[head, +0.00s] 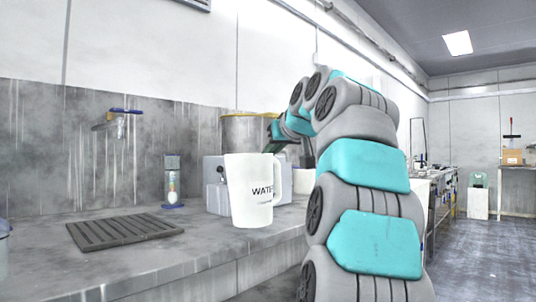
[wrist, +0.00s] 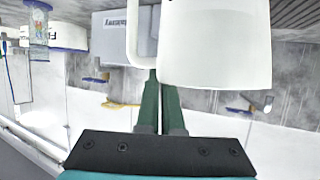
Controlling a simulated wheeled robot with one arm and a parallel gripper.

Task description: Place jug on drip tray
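The jug (head: 250,190) is white, upright and lettered "WATER", with its handle on the right in the head view. It also fills the top of the wrist view (wrist: 215,45), which looks upside down. My gripper (head: 275,143) is at the top of the handle; in the wrist view its green fingers (wrist: 160,82) are close together and look shut on the handle. I cannot tell whether the jug's base touches the counter. The drip tray (head: 125,232), dark and slatted, lies flat and empty on the counter, left of the jug.
A wall tap (head: 122,113) with a blue top is above the tray. A small clear dispenser on a blue base (head: 173,185) stands behind, between tray and jug. A grey box (head: 215,185) and a large metal drum (head: 245,132) stand behind the jug. The counter (head: 190,240) before the tray is clear.

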